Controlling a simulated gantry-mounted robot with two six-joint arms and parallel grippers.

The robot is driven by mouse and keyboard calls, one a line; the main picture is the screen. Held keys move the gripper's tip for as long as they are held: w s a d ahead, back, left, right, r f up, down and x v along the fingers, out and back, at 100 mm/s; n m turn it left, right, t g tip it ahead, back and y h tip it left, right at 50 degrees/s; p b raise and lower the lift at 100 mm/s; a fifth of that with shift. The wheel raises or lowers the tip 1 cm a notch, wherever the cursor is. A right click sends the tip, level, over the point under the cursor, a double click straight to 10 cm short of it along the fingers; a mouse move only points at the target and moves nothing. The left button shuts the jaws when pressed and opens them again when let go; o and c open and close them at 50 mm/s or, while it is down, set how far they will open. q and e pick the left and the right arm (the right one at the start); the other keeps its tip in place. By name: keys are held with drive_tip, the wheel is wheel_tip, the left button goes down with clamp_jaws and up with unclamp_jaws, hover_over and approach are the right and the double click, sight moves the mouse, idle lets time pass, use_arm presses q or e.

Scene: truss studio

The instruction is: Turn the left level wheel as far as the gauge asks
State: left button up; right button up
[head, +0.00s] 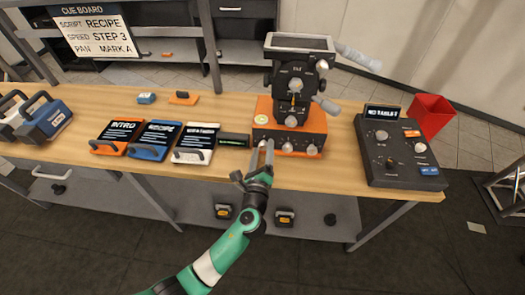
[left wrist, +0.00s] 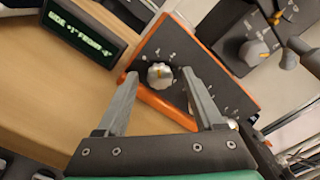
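The left level wheel (left wrist: 160,75) is a pale, ridged knob on the dark front panel of the orange-edged base (head: 317,127), with small scale marks around it. My left gripper (head: 262,149) is in front of this panel in the head view. In the left wrist view its two fingers are spread, with the wheel showing between their tips and gaps on both sides. The gauge (head: 233,140) is a small dark box left of the base; in the left wrist view its green text (left wrist: 80,36) seems to read SIDE +1 and a FRONT value that is hard to read. My right gripper is out of view.
More knobs sit right along the panel, including a middle one (head: 287,148). The camera head (head: 293,90) stands above the base. Labelled plates (head: 194,143) lie left of the gauge. A control console (head: 400,150) and red bin (head: 430,113) are at right.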

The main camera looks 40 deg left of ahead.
use_arm(q)
drive_tip(key=p+v, duration=0.3)
drive_tip(key=v, duration=0.8)
drive_tip(key=shift+s+d, duration=0.2)
drive_tip(key=shift+d, duration=0.05)
